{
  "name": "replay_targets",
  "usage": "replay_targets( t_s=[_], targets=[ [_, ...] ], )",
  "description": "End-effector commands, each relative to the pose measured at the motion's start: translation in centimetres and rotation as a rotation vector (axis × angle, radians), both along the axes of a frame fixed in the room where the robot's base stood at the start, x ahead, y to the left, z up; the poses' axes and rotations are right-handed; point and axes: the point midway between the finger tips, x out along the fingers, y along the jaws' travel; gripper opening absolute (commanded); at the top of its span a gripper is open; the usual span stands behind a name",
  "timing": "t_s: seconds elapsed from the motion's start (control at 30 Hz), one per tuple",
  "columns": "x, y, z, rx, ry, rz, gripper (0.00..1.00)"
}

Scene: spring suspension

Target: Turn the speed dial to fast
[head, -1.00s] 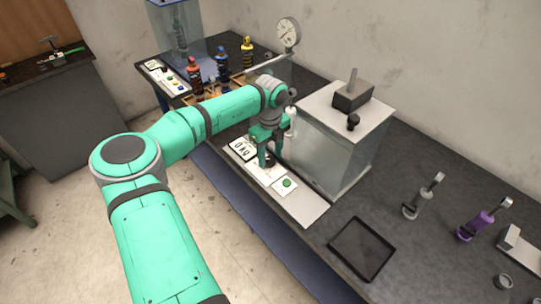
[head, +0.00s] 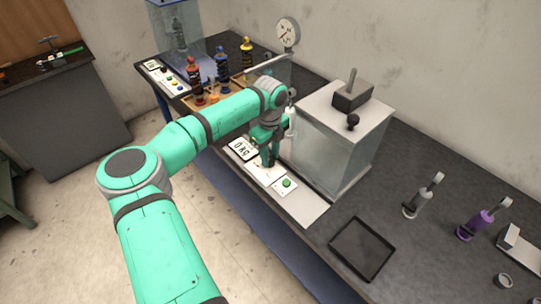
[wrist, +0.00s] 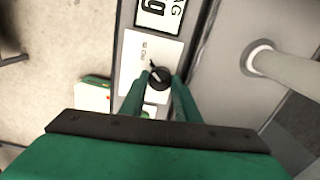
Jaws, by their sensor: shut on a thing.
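The speed dial (wrist: 158,76) is a small round black knob with a pointer, on a white panel (wrist: 138,52) in the wrist view. Its pointer aims to the upper left of that view, towards small markings too blurred to read. My gripper (wrist: 159,88) has its two green fingers closed on either side of the dial. In the head view my gripper (head: 269,163) reaches down to the control strip (head: 303,208), between the "0 kg" display (head: 242,149) and a green button (head: 287,183). The dial itself is hidden there by the fingers.
A clear-walled tester box (head: 335,150) with a light top stands right beside my gripper. A round gauge (head: 287,33) and several coloured shock absorbers are behind. An empty black tray (head: 362,248) lies at the front, with a purple shock absorber (head: 480,222) to its right.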

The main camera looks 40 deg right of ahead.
Motion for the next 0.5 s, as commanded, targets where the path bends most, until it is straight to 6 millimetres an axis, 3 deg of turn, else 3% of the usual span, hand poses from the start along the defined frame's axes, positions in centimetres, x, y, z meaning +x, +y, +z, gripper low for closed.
replay_targets(
  t_s=[0.5],
  targets=[
    [0.16, 0.03, -0.07, -0.003, 0.000, 0.400, 0.07]
  ],
)
